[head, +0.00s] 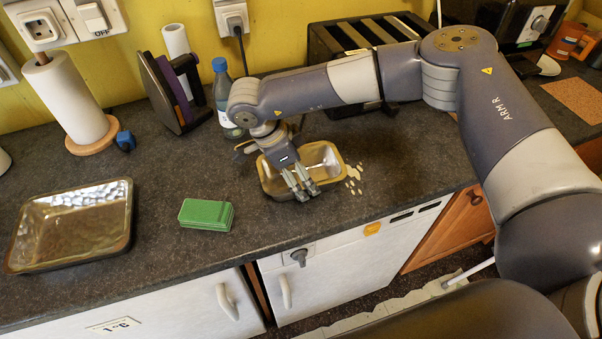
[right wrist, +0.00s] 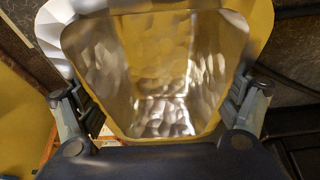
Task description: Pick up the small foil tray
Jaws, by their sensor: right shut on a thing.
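The small foil tray (head: 322,155), silver inside with a yellowish rim, is at the middle of the dark worktop. My right gripper (head: 301,187) reaches down over its near-left side and is shut on it. In the right wrist view the tray (right wrist: 160,75) fills the space between the two fingers (right wrist: 157,125), one at each side of it. The tray looks empty. I cannot tell whether it touches the worktop or is slightly raised. My left gripper is not in view.
A larger foil tray (head: 122,222) lies at the left and a green block (head: 206,214) at front centre. Pale flakes (head: 353,176) lie right of the small tray. A blue-capped bottle (head: 222,88), a black toaster (head: 350,38) and a paper roll (head: 72,105) stand behind.

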